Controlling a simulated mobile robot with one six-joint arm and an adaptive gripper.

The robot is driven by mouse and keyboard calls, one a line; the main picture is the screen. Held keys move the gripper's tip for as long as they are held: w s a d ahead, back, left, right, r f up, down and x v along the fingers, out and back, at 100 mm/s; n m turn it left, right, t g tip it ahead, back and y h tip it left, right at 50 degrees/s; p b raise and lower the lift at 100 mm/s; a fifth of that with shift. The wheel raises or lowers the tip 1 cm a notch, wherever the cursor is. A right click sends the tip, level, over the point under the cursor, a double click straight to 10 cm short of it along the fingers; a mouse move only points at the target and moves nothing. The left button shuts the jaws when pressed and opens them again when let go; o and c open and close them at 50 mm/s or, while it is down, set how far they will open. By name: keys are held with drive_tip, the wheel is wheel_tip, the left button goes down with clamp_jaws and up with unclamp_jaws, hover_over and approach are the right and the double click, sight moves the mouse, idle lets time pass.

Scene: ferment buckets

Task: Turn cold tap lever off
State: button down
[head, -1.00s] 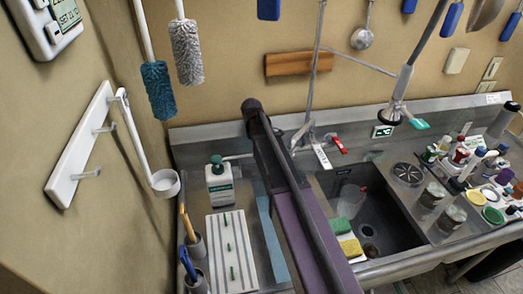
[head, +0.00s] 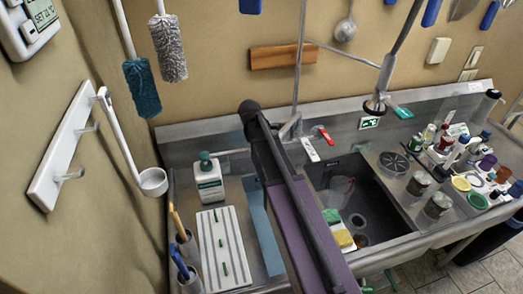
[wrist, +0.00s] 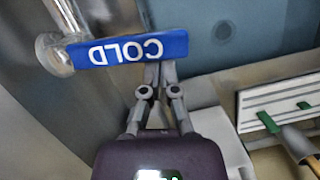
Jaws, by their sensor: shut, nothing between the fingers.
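The cold tap lever (wrist: 128,50) is a blue bar marked COLD, upside down in the wrist view. It joins a shiny metal tap body (wrist: 55,50) at its left end. My gripper (wrist: 158,66) is shut and empty, its fingertips right at the lever's lower edge in that view. I cannot tell whether they touch it. In the head view, my arm hides the gripper and the blue lever. A red lever (head: 326,135) and a pale lever-like piece (head: 310,149) show at the tap just right of my arm.
The sink basin (head: 385,205) lies right of my arm, with a green sponge (head: 331,216) and a yellow sponge (head: 342,238) at its edge. A soap bottle (head: 208,180) and a ribbed white board (head: 208,245) stand left. A spray hose (head: 385,75) hangs above the basin.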

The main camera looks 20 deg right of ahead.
drive_tip(key=shift+r, duration=0.15)
idle(0.3)
drive_tip(key=p+v, duration=0.9)
drive_tip(key=shift+r+p, duration=0.35)
drive_tip(key=shift+a, duration=0.1)
drive_tip(key=shift+a+f, duration=0.1)
idle(0.5)
drive_tip(key=w+a+f+g+h+b, duration=0.1)
drive_tip(key=w+a+f+h+b, duration=0.1)
drive_tip(key=a+h+b, duration=0.4)
drive_tip(key=a+b, duration=0.1)
drive_tip(key=a, duration=0.2)
drive_tip(key=shift+a+f+n+b, duration=0.2)
drive_tip(key=shift+f+n+b, duration=0.05)
drive_tip(key=shift+n+b, duration=0.15)
